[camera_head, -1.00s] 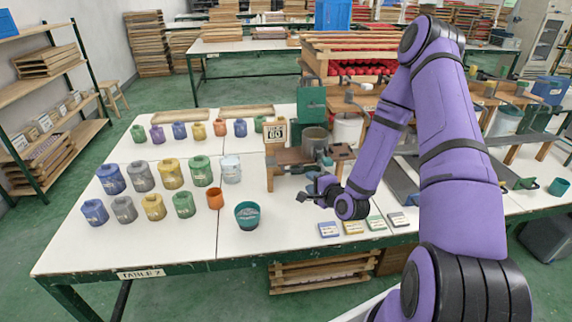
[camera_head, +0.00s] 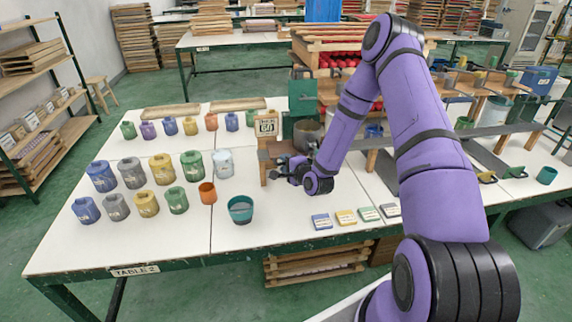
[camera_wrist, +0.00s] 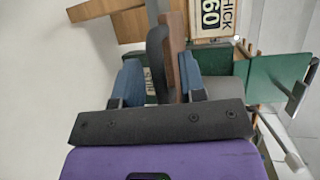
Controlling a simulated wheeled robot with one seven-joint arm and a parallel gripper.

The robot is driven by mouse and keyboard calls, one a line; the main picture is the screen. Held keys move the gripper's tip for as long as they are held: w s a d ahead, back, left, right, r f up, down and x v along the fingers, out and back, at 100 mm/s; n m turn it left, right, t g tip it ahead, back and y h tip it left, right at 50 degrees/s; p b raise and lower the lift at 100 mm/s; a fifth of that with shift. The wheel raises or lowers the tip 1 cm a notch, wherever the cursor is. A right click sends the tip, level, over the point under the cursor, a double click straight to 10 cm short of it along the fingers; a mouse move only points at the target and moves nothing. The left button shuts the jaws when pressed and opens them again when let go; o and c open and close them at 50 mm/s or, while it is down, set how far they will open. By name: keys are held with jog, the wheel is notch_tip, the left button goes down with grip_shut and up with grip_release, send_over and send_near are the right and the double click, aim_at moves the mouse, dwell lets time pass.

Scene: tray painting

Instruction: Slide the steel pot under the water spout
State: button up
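The water spout cannot be made out clearly near the panel. My gripper (camera_head: 280,174) is low at the front of the stand. In the wrist view its two blue fingers (camera_wrist: 158,66) are apart. A dark upright bar (camera_wrist: 156,55) and a brown wooden piece (camera_wrist: 177,55) show between or just beyond them; I cannot tell whether either is touched.
Several coloured paint pots, a teal cup (camera_head: 241,209) and an orange cup (camera_head: 208,193) stand to the left. Small coloured cards (camera_head: 346,217) lie near the front edge. White tabletop between the teal cup and stand is clear.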

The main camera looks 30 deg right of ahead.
grip_shut()
